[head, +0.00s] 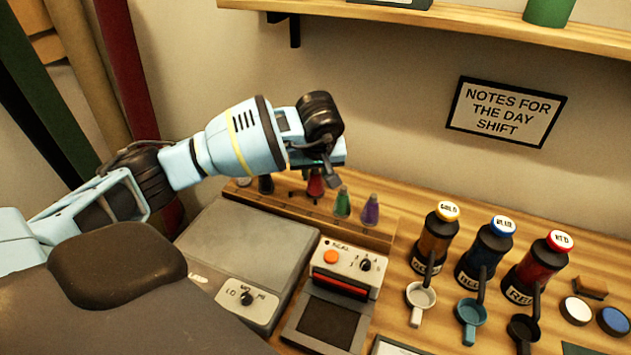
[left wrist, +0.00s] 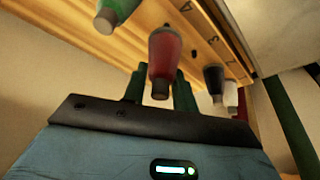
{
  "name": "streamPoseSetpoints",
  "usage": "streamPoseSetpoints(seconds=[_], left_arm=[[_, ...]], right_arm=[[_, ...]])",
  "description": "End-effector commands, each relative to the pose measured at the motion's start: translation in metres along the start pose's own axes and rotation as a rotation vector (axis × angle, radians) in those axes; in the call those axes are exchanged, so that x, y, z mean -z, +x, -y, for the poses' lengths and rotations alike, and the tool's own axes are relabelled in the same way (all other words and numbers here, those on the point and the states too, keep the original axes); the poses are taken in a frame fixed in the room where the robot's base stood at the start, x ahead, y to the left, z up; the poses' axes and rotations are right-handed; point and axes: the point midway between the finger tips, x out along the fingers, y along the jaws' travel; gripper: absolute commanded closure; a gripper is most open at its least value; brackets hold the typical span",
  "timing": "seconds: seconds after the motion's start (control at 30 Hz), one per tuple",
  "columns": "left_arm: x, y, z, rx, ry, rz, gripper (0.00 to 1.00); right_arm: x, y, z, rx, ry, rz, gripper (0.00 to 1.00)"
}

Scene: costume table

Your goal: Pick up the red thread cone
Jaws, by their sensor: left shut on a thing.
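The red thread cone (head: 316,184) is below my left gripper (head: 328,168) in the head view, at the wooden thread rack (head: 312,216). In the left wrist view the red cone (left wrist: 166,54) has its grey tip toward the gripper, between the dark green fingers (left wrist: 160,90). My left gripper is shut on it near the tip. The gripper hides part of the cone in the head view, and I cannot tell whether its base is clear of the rack. My right gripper is not in view.
Green (head: 342,202) and purple (head: 371,209) cones stand just right of the red one; a dark cone (head: 266,184) is to its left. A grey box (head: 245,255) and a device with an orange button (head: 330,257) stand in front. Labelled bottles (head: 483,254) stand at right.

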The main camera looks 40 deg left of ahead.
Motion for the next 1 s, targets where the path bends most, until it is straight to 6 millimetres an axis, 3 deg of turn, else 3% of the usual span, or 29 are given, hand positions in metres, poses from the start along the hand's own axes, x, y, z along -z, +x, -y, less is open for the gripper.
streamPoseSetpoints(seconds=[0.6, 1.0], left_arm=[[-0.104, -0.051, 0.053, 0.004, 0.008, 0.004, 0.94], [-0.128, -0.065, 0.066, 0.004, 0.004, 0.004, 0.94]], right_arm=[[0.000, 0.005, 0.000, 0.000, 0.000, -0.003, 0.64], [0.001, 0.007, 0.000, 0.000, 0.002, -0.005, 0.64]])
